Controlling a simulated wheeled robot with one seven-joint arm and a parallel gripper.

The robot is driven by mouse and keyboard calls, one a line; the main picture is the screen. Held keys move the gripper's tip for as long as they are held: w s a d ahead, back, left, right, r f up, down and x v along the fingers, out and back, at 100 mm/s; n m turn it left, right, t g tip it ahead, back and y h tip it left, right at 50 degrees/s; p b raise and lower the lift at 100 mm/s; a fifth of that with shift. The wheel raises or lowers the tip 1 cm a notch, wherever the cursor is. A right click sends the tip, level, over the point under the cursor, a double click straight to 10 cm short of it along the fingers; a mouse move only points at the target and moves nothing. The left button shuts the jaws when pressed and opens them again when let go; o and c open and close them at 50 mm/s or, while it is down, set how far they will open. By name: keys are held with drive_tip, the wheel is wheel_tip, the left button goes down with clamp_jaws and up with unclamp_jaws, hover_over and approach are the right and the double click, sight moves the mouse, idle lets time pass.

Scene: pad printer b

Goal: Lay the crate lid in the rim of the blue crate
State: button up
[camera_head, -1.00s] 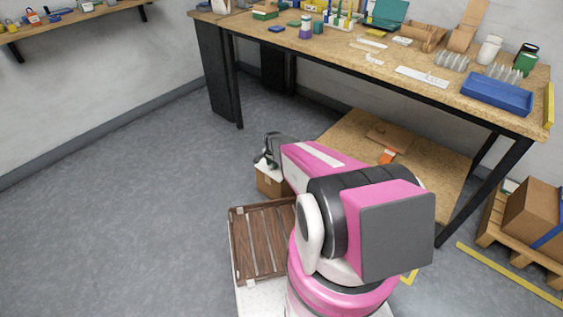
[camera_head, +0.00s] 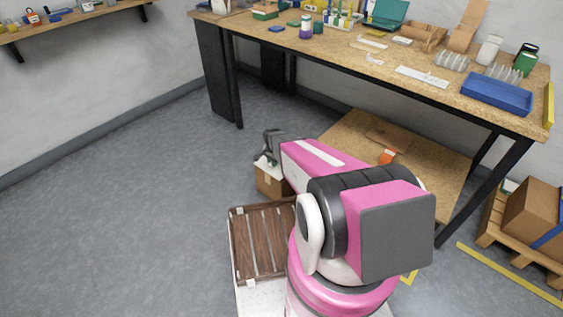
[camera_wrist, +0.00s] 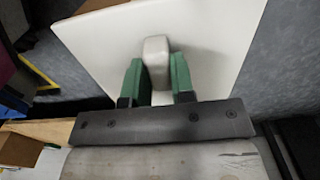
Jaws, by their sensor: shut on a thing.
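The crate lid (camera_wrist: 95,42) is a flat white panel with a grey block-shaped handle (camera_wrist: 156,62). My gripper (camera_wrist: 155,75) is shut on the handle, one green finger on each side, in the wrist view. In the head view my gripper (camera_head: 268,155) is low in front of the bench, beside a cardboard box on the floor. Only a small white part of the lid shows there, by the box top; I cannot tell whether they touch. A blue open-topped container (camera_head: 497,95) stands on the bench's right end. I cannot tell whether it is the blue crate.
The workbench (camera_head: 350,70) carries bottles, trays and small parts, with a low wooden shelf (camera_head: 340,150) beneath. The cardboard box (camera_head: 270,182) is below my gripper. A brown slatted rack (camera_head: 258,240) is beside my arm. Floor at left is clear.

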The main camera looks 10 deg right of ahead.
drive_tip(key=shift+r, duration=1.15)
